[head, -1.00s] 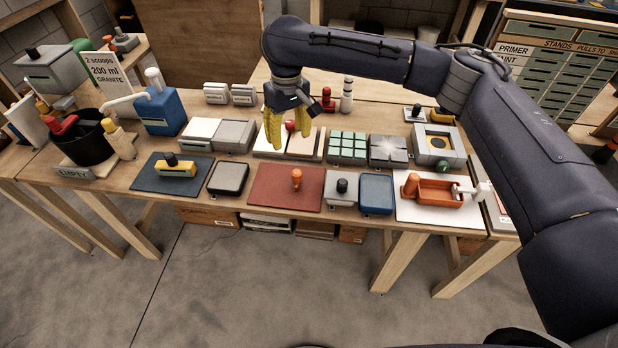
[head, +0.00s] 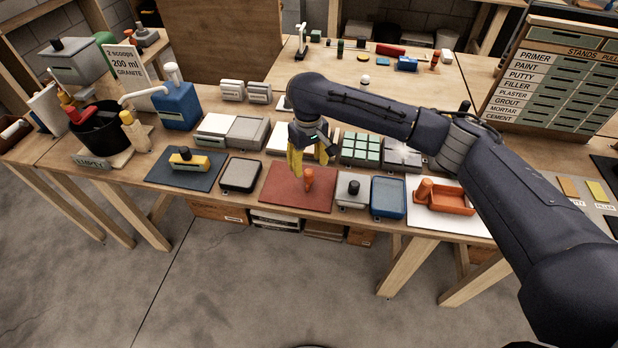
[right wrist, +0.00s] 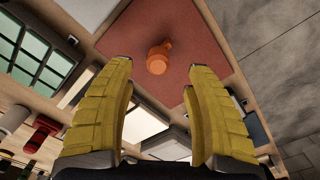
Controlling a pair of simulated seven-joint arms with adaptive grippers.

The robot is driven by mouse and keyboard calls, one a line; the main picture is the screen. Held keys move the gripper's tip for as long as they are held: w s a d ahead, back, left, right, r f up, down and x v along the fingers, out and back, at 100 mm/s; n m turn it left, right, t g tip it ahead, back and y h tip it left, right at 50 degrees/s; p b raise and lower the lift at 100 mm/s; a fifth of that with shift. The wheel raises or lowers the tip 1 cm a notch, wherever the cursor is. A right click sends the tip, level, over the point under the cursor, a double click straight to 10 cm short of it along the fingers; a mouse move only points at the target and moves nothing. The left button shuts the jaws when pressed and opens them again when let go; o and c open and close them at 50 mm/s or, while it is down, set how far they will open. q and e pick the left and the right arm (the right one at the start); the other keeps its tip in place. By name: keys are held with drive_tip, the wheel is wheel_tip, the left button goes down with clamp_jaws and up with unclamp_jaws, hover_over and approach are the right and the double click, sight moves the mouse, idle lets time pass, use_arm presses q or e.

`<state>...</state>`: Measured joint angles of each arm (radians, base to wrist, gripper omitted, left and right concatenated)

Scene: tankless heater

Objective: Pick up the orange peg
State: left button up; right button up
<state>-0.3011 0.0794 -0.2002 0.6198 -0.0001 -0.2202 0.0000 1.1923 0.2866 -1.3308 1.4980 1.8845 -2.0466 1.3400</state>
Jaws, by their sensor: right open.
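The orange peg (head: 308,179) stands upright on the red-brown mat (head: 276,197) near the table's front edge. My right gripper (head: 296,168) is just behind and to the left of the peg in the head view, fingers pointing down. In the right wrist view the peg (right wrist: 158,58) shows ahead of the gap between the yellow fingers of the right gripper (right wrist: 160,75). These fingers are wide apart and hold nothing. My left gripper is not in view.
A grey box with a black knob (head: 352,190) and a blue tray (head: 388,197) stand right of the mat. A grey-lidded box (head: 240,175) stands to its left. An orange tray (head: 452,201) lies farther right on a white board.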

sight(309, 171)
drive_tip(key=shift+w+d+f, duration=0.1)
drive_tip(key=shift+d+f, duration=0.05)
drive_tip(key=shift+f, duration=2.6)
clamp_jaws()
